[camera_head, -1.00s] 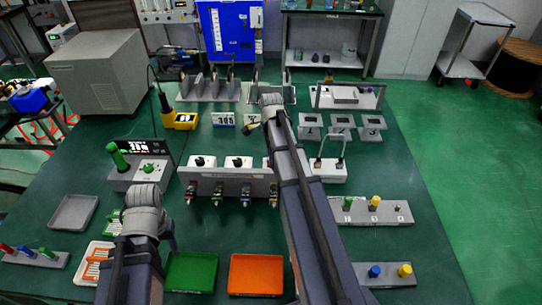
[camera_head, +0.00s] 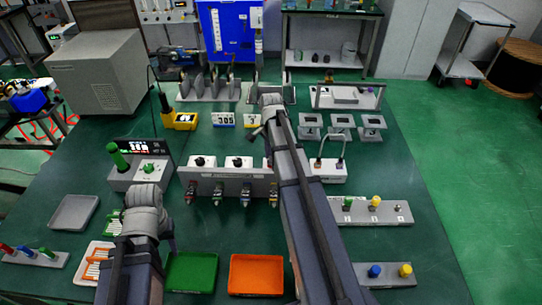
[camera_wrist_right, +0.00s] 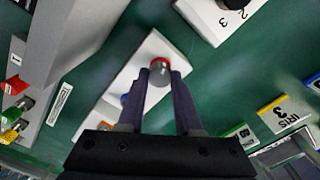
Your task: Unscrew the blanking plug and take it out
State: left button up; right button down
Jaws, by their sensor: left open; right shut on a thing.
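In the right wrist view, a round grey plug with a red ring (camera_wrist_right: 160,65), which I take for the blanking plug, stands at one end of a white block (camera_wrist_right: 149,52). My right gripper (camera_wrist_right: 160,73) has its two dark fingers on either side of it and is shut on it. The plug appears to be at the block; whether its thread is still engaged cannot be told. A blue-ringed fitting (camera_wrist_right: 125,99) is partly hidden by a finger. In the head view my right arm hides the block, and the right gripper (camera_head: 257,133) shows only partly. My left gripper (camera_head: 168,235) is open and empty.
A grey manifold with several coloured valves (camera_head: 230,186) stands mid-table. A white box with a black knob (camera_wrist_right: 222,12) is near the plug. A green tray (camera_head: 191,272) and an orange tray (camera_head: 256,274) lie empty in front. A grey tray (camera_head: 73,212) lies left.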

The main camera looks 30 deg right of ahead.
jog(key=n, duration=0.6)
jog(key=shift+n, duration=0.3)
jog(key=n, duration=1.2)
jog(key=shift+n, duration=0.3)
jog(key=n, duration=0.5)
jog(key=shift+n, duration=0.4)
jog(key=c, duration=0.6)
grip_release()
jog(key=shift+o, duration=0.2)
